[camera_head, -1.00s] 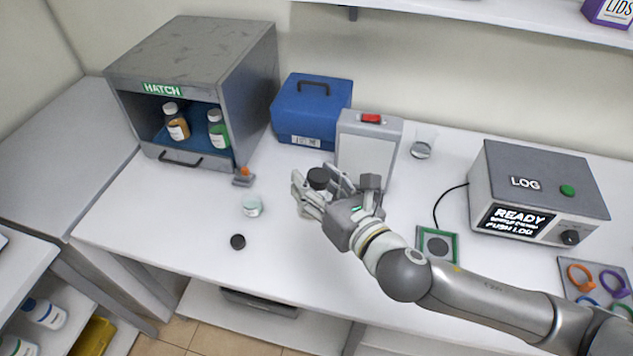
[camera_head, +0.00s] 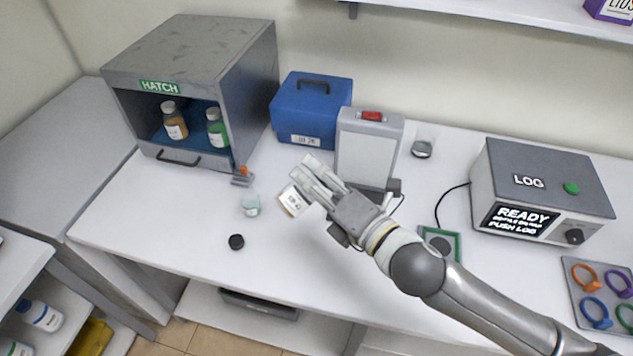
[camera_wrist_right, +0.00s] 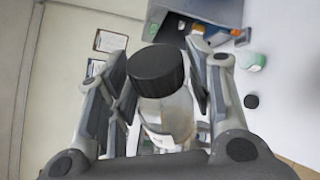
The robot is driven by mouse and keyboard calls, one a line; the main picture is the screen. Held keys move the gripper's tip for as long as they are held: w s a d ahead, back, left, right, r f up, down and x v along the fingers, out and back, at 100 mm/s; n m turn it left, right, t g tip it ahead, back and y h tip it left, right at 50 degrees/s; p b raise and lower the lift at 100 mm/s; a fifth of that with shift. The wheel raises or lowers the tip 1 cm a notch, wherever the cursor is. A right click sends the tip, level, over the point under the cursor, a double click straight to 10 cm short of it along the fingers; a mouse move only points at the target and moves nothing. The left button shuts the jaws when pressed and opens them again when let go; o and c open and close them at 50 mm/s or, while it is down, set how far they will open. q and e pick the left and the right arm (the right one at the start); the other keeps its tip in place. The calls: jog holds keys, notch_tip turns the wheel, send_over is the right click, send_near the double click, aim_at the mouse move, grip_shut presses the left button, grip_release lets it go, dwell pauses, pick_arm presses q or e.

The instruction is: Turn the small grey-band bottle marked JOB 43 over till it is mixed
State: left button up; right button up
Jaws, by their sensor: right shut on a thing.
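The small bottle (camera_head: 293,201) is in my right gripper (camera_head: 315,185), which is shut on it above the bench. In the head view its label faces up and the bottle looks tilted over; the gripper covers much of it. The print is too small to read surely, and I cannot make out a grey band. In the right wrist view the bottle (camera_wrist_right: 170,117) shows its black cap (camera_wrist_right: 157,70) on, between the fingers (camera_wrist_right: 160,110). My left gripper is not in view.
The HATCH cabinet (camera_head: 215,60) holds two bottles. A blue case (camera_head: 312,108), a grey panel device (camera_head: 364,155) and the LOG box (camera_head: 545,180) stand behind and right. The front bench is clear.

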jog(key=shift+r+m, duration=0.1)
jog(key=shift+m, duration=0.5)
jog(key=m, duration=0.1)
jog(key=m+b, duration=0.1)
jog(key=shift+f+m+t, duration=0.2)
jog(key=shift+m+t, duration=0.1)
jog(key=m, duration=0.3)
jog(key=shift+y+b, duration=0.3)
jog(key=shift+y, duration=0.1)
jog(key=shift+r+m, duration=0.2)
jog(key=shift+m, duration=0.4)
jog(key=m+t, duration=0.1)
jog(key=m, duration=0.2)
jog(key=shift+f, duration=0.1)
jog(key=m, duration=0.4)
jog(key=shift+t, duration=0.3)
